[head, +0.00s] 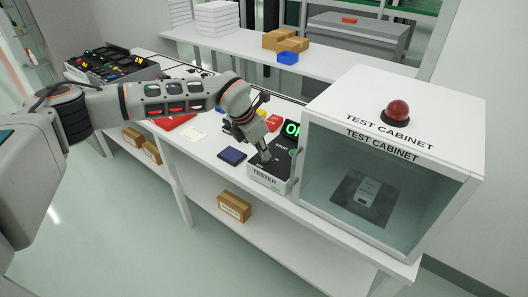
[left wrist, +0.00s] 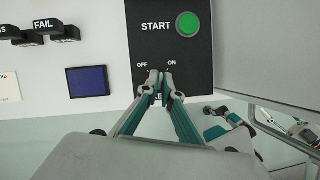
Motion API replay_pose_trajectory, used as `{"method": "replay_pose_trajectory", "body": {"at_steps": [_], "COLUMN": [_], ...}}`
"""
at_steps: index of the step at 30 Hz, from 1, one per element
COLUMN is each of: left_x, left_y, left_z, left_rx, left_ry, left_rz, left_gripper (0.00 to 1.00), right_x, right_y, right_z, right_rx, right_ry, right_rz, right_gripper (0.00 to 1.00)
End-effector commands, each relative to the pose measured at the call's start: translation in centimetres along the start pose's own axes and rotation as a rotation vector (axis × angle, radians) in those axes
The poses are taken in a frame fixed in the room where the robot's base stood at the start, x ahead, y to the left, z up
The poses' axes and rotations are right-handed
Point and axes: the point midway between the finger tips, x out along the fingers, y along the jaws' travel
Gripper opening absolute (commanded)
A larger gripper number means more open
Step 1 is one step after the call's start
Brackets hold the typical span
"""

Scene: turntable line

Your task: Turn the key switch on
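The tester (head: 268,172) is a box with a black top panel on the bench. In the left wrist view its panel (left wrist: 188,50) carries a green START button (left wrist: 188,24) and the labels OFF and ON. My left gripper (head: 264,157) points down at the panel; it also shows in the left wrist view (left wrist: 161,78). Its fingertips are close together at the key switch, just below and between OFF and ON. They seem shut on the key, which they mostly hide, so its angle is unclear. Grey and teal parts at the lower right look like my right gripper (left wrist: 228,120).
The test cabinet (head: 465,105) with a red dome light (head: 397,112) stands close to the tester's right. A blue-screened pad (head: 232,156) lies to its left. PASS and FAIL blocks (left wrist: 50,30) are behind. Boxes sit on the lower shelf.

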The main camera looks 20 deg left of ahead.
Motion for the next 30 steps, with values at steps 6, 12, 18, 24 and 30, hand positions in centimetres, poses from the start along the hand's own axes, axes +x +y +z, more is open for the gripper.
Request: {"method": "replay_pose_trajectory", "body": {"at_steps": [6, 12, 18, 24, 30], "left_x": [-0.19, -0.17, -0.15, -0.15, -0.15], "left_y": [0.28, 0.35, 0.36, 0.35, 0.37], "left_z": [0.20, 0.24, 0.28, 0.27, 0.26], "left_rx": [0.170, 0.295, 0.378, 0.416, 0.427], "left_ry": [-0.003, -0.003, -0.003, -0.003, -0.003], "left_rz": [-0.069, -0.120, -0.153, -0.170, -0.173], "left_gripper": [0.00, 0.00, 0.00, 0.00, 0.00], "right_x": [-0.18, -0.24, -0.25, -0.25, -0.25], "right_y": [0.05, 0.06, 0.04, 0.04, 0.04], "right_z": [-0.32, -0.39, -0.26, -0.20, -0.21], "right_rx": [0.000, 0.000, 0.000, -0.001, -0.001], "right_ry": [0.001, 0.000, -0.003, -0.004, -0.004], "right_rz": [0.000, 0.000, 0.000, -0.001, 0.000], "right_gripper": [0.40, 0.40, 0.40, 0.40, 0.40]}}
